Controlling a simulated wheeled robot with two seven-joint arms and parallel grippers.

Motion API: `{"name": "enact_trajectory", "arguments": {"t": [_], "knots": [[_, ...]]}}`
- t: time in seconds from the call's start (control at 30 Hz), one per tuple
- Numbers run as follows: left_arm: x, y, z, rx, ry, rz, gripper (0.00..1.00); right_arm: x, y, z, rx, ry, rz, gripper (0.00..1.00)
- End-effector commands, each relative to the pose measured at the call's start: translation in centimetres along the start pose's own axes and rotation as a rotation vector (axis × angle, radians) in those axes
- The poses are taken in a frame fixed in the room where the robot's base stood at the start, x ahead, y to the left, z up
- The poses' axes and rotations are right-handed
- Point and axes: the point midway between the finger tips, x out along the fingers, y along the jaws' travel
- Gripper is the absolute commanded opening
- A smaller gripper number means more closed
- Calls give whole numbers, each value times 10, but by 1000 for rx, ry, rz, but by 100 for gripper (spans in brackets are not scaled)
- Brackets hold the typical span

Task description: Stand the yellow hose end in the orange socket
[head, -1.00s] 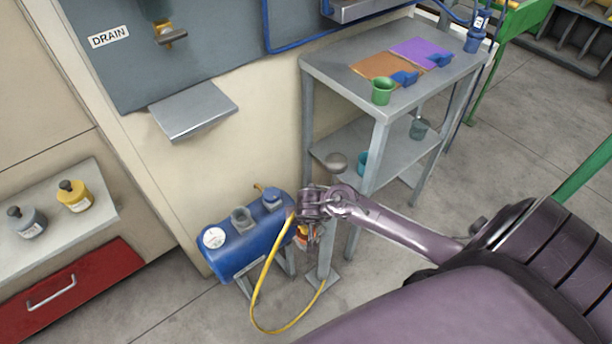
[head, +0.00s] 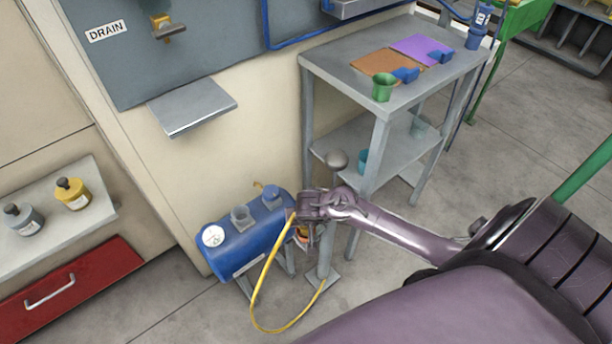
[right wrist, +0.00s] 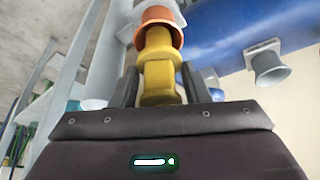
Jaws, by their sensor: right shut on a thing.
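My right gripper (right wrist: 158,88) is shut on the yellow hose end (right wrist: 159,75), a stepped yellow fitting between its two dark fingers. The orange socket (right wrist: 160,16) is a round cup just beyond the fitting in the right wrist view. The fitting's tip overlaps the socket's opening; I cannot tell whether it is inside or only in front of it. In the head view the gripper (head: 312,228) is beside the blue tank's right end and largely hides the fitting and socket. The yellow hose (head: 256,290) hangs in a loop below. My left gripper is not in view.
The blue tank (head: 250,244) on legs stands left of the gripper. A red drawer (head: 75,290) is at far left. Open floor lies in front.

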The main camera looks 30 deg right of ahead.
Motion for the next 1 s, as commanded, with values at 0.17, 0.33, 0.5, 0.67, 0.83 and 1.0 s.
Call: {"name": "enact_trajectory", "arguments": {"t": [0.17, 0.33, 0.5, 0.67, 0.83, 1.0], "knots": [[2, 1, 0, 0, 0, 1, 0, 4, 0, 1, 1, 0, 0, 14], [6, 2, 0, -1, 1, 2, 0, 10, 0, 4, 0, -1, 0, 14], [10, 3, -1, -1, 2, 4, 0, 16, 0, 6, 1, 0, 0, 14], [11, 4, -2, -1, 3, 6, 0, 17, 0, 7, 1, 0, 1, 14], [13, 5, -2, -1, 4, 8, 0, 19, 0, 8, 1, 0, 2, 51], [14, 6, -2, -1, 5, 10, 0, 20, 0, 8, 0, 0, 1, 68]]}}
